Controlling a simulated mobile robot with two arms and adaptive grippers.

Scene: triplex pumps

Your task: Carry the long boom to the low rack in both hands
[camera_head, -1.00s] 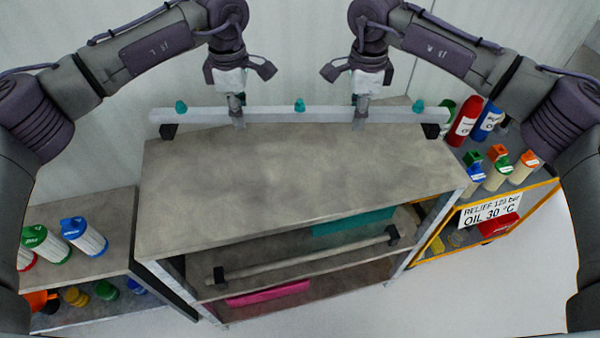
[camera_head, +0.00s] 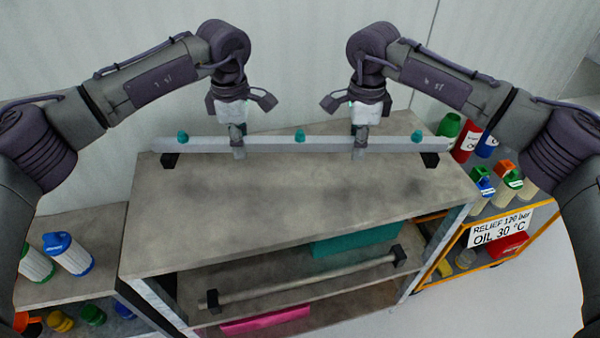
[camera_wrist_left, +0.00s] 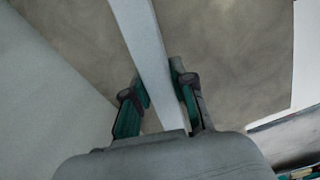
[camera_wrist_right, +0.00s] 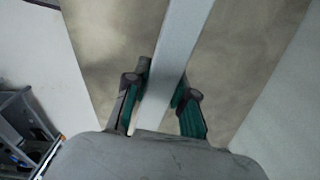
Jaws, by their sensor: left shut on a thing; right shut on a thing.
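The long boom (camera_head: 300,146) is a pale, straight bar with several teal knobs on top and a black block under each end. It lies crosswise above the back part of a grey rack's top (camera_head: 300,195). I cannot tell whether its black blocks touch that surface. My left gripper (camera_head: 238,152) is shut on the boom left of its middle. My right gripper (camera_head: 359,152) is shut on it right of its middle. Both wrist views show the bar, in the left (camera_wrist_left: 145,45) and right (camera_wrist_right: 180,45), running between teal-padded fingers.
The rack's lower shelves hold a rod (camera_head: 300,283) with black end blocks, a teal box (camera_head: 355,238) and a pink box (camera_head: 265,319). A left shelf holds bottles (camera_head: 68,254). An orange-edged cart (camera_head: 470,258) with bottles and a sign stands close on the right. A pale wall is behind.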

